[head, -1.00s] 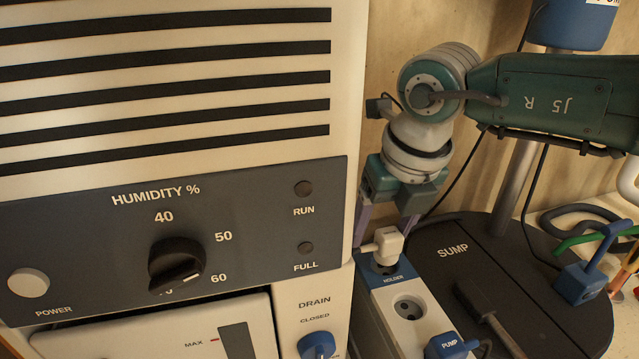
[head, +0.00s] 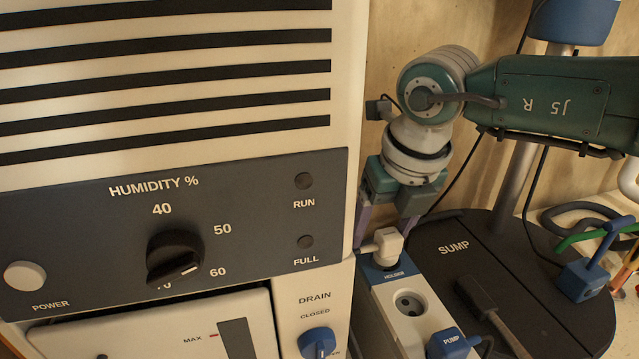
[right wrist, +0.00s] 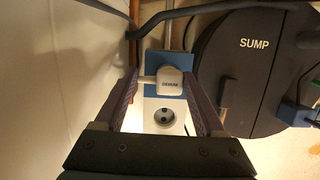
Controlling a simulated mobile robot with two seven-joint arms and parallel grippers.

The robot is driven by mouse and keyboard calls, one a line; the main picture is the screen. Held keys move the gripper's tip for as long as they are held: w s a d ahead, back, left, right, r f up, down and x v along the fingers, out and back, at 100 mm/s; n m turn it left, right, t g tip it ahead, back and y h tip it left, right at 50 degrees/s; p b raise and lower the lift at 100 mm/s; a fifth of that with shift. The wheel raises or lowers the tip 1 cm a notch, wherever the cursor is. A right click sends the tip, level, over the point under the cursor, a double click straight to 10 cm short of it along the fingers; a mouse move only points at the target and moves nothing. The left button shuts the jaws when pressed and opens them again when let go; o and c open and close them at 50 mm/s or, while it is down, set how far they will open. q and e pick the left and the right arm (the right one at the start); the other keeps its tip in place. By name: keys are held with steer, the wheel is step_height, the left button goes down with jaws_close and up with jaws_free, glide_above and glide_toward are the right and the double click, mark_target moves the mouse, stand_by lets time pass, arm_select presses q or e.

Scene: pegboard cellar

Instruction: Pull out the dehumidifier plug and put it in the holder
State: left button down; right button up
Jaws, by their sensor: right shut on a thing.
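The white dehumidifier plug (head: 387,241), marked DEHUM in the right wrist view (right wrist: 171,84), sits upright at the blue holder (head: 393,274) at the far end of the power strip. I cannot tell how deep it sits. My right gripper (head: 383,226) reaches down from above, shut on the plug, with one purple finger on each side; the right wrist view shows both fingers (right wrist: 160,85). The socket (head: 409,303) in front of the holder is empty. My left gripper is out of view.
The blue PUMP plug (head: 452,342) is in the strip's near end. The dehumidifier (head: 170,235) stands close on the left. The dark round SUMP cover (head: 440,262) with a raised handle lies right of the strip. A wooden wall is behind.

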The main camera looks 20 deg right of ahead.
steer(key=shift+f+b, duration=0.3)
steer(key=shift+f, duration=0.15)
stand_by(0.5)
steer(key=shift+f, duration=0.25)
stand_by(0.5)
steer(key=shift+s+a+f+b, duration=0.1)
steer(key=shift+f+b, duration=0.5)
steer(key=shift+f, duration=0.05)
stand_by(0.5)
steer(key=shift+s+a, duration=0.1)
stand_by(0.6)
steer(key=o, duration=1.5)
steer(key=shift+a+r, duration=0.1)
steer(key=shift+c, duration=0.7)
steer(key=shift+o, duration=0.8)
steer(key=shift+p, duration=0.3)
steer(key=shift+r, duration=0.1)
